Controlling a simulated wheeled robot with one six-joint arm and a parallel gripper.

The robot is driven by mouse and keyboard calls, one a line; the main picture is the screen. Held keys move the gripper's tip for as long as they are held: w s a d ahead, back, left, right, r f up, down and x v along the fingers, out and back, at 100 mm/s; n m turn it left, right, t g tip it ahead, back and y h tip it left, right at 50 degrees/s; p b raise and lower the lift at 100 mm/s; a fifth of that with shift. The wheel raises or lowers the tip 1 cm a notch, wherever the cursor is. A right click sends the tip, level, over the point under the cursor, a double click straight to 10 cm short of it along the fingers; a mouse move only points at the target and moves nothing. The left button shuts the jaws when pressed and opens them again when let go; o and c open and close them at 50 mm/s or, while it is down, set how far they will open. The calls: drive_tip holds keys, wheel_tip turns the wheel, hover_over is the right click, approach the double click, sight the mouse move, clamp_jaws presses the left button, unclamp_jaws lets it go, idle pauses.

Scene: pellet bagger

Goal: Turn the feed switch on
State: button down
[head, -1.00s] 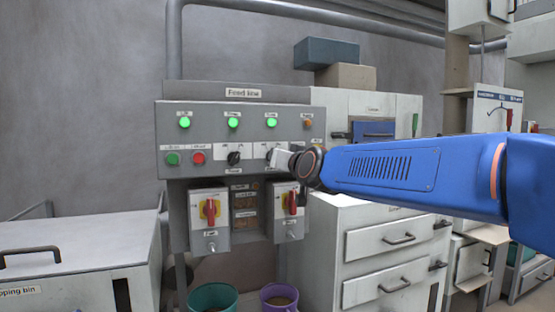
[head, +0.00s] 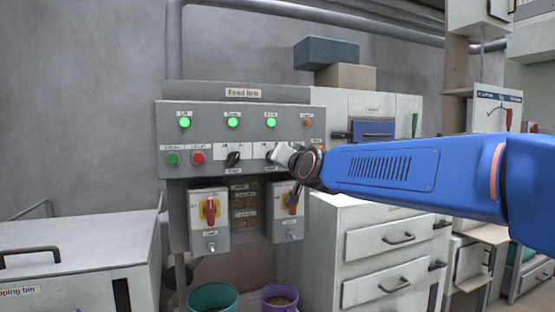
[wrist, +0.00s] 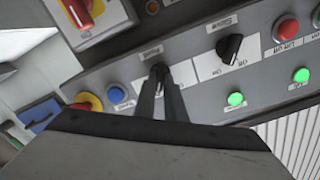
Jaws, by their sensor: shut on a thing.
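The grey control panel (head: 165,115) labelled "Feed line" holds buttons, lamps and black selector knobs. The feed switch (wrist: 159,70) is the knob at the fingertips; its label above looks like "Feeder" upside down in the wrist view. My gripper (head: 274,154) reaches in from the right and is shut on this knob. In the wrist view my gripper (wrist: 160,85) has its two narrow dark fingers on either side of the knob. The fingers hide much of it, so its exact angle is hard to read. The green lamp (head: 271,122) above it is lit.
Another black selector knob (head: 232,158) sits to its left. Green (head: 173,159) and red (head: 198,158) buttons are farther left. Two red-handled isolators, one here (head: 209,209), hang below. Buckets (head: 212,296) stand underneath. A drawer cabinet (head: 390,240) stands below my arm.

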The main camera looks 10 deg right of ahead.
drive_tip(key=c, duration=1.8)
unclamp_jaws()
drive_tip(key=v, duration=1.7)
drive_tip(key=shift+s, duration=0.2)
drive_tip(key=s+d+f+n+g+h, duration=0.1)
drive_tip(key=s+d+f+g, duration=0.3)
drive_tip(key=s+f, duration=0.4)
drive_tip(key=s+d+f+n+g+h, duration=0.1)
drive_tip(key=s+d+f+g, duration=0.3)
drive_tip(key=s+f, duration=0.5)
drive_tip(key=s+d+f+n+g+h, duration=0.1)
drive_tip(key=s+d+f+g+h, duration=0.2)
drive_tip(key=f, duration=1.9)
drive_tip(key=shift+s+d+f+g, duration=0.1)
drive_tip(key=shift+s+d+g, duration=0.3)
drive_tip(key=shift+s+d, duration=0.95)
drive_tip(key=shift+s+d+f+g, duration=0.1)
drive_tip(key=shift+s+d+g, duration=0.3)
drive_tip(key=shift+s+d, duration=0.9)
